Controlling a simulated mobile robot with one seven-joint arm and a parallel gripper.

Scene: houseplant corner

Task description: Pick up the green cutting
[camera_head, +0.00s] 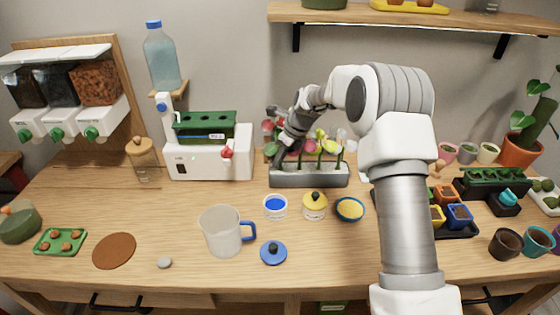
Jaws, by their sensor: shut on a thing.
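A grey trough (310,180) stands at the back middle of the bench with several cuttings in it, with pink, yellow and green tops. My gripper (277,162) reaches down at the left end of the trough. It is shut on the green cutting (270,149), of which only a bit of green shows beside the fingers. The fingers and my arm hide most of its stem, and I cannot tell whether its foot is still in the trough.
A white machine with a green rack (205,127) stands left of the trough. In front are a blue-and-white pot (275,207), a yellow lidded jar (314,206), a yellow-rimmed bowl (349,209) and a clear jug (221,231). Small pots fill the right side.

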